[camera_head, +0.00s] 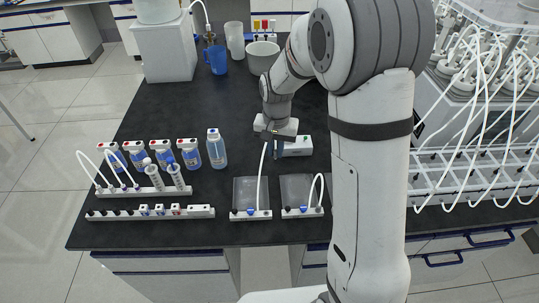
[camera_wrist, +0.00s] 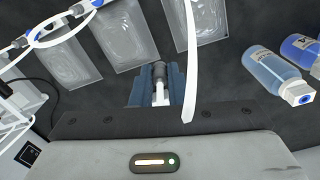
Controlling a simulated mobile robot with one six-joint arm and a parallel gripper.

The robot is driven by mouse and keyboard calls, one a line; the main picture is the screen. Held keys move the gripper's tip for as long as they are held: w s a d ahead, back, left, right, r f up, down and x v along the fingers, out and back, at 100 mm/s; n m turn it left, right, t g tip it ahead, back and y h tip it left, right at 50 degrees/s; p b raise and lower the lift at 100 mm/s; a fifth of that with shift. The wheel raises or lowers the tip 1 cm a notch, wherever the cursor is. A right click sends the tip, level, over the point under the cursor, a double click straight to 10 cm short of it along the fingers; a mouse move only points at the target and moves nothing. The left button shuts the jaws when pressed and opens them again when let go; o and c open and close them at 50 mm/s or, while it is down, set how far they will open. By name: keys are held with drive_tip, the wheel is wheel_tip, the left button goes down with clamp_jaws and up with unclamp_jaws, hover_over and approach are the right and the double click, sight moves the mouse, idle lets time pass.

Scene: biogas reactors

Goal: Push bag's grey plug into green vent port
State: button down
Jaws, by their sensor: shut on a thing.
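My gripper (camera_wrist: 157,72) has blue fingers closed around a grey plug (camera_wrist: 159,69) with a white stem below it. In the head view my gripper (camera_head: 276,148) is over the dark bench, behind the clear bags. A white tube (camera_head: 261,178) rises from the left bag (camera_head: 245,190) towards it. In the wrist view the tube (camera_wrist: 188,60) passes close beside the right finger. Its join to the plug is hidden. A white box (camera_head: 298,146) with a small green spot stands right of my gripper; I cannot tell whether this spot is the green vent port.
A second bag (camera_head: 297,188) lies beside the first. Several blue-labelled bottles (camera_head: 216,149) and a white rail (camera_head: 150,213) with coloured fittings stand to the left. A blue mug (camera_head: 217,60) and a grey pot (camera_head: 262,56) are behind. Tubed reactors (camera_head: 480,90) fill the right.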

drive_tip(key=w+d+p, duration=0.2)
drive_tip(key=w+d, duration=0.1)
drive_tip(key=w, duration=0.6)
drive_tip(key=w+d+p, duration=0.2)
drive_tip(key=w+d, duration=0.2)
drive_tip(key=w, duration=0.5)
drive_tip(key=shift+w, duration=0.3)
drive_tip(key=shift+f, duration=0.1)
drive_tip(key=shift+f+b, duration=3.3)
drive_tip(key=shift+f, duration=1.4)
drive_tip(key=shift+f+b, duration=0.95)
drive_tip(key=shift+f, duration=0.1)
